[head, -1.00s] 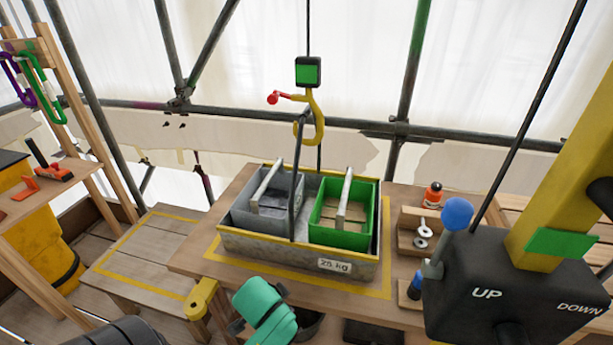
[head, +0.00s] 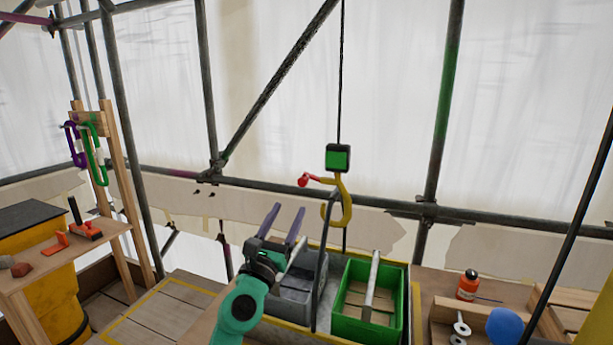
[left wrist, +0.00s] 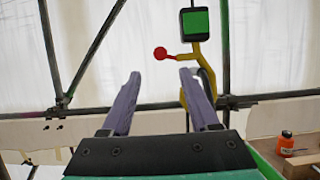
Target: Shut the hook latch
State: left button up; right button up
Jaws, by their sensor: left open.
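The yellow hook (head: 347,213) hangs from a black block with a green face (head: 338,158). Its red latch (head: 304,180) sticks out to the left near the hook's top and ends in a ball. The dark bail of the tray reaches up to the hook; whether it sits in the hook's bowl is hard to tell. My left gripper (head: 285,211) is open and empty, with purple fingers pointing up, below and left of the latch. In the left wrist view the latch ball (left wrist: 160,53) shows above and between the fingertips (left wrist: 160,75), apart from them. My right gripper is out of view.
The yellow-rimmed tray under the hook holds a grey bin (head: 293,290) and a green bin (head: 347,327). An orange bottle (head: 467,286) and a blue knob (head: 506,327) are at the right. Scaffold poles stand behind. A shelf (head: 70,255) is at the left.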

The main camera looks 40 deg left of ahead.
pick_arm(q)
jog(key=p, duration=0.2)
send_near(306, 174)
jog(key=shift+w+d+r, duration=0.1)
jog(key=shift+w+r, duration=0.1)
jog(key=shift+r, duration=0.25)
jog(key=shift+w+d+r, duration=0.1)
jog(key=shift+w+r, duration=0.1)
jog(key=shift+r, duration=0.2)
jog(key=x, duration=0.7)
jog(key=shift+w+a+f+b, duration=0.1)
jog(key=shift+w+b, duration=0.25)
jog(key=shift+c, duration=0.3)
grip_shut()
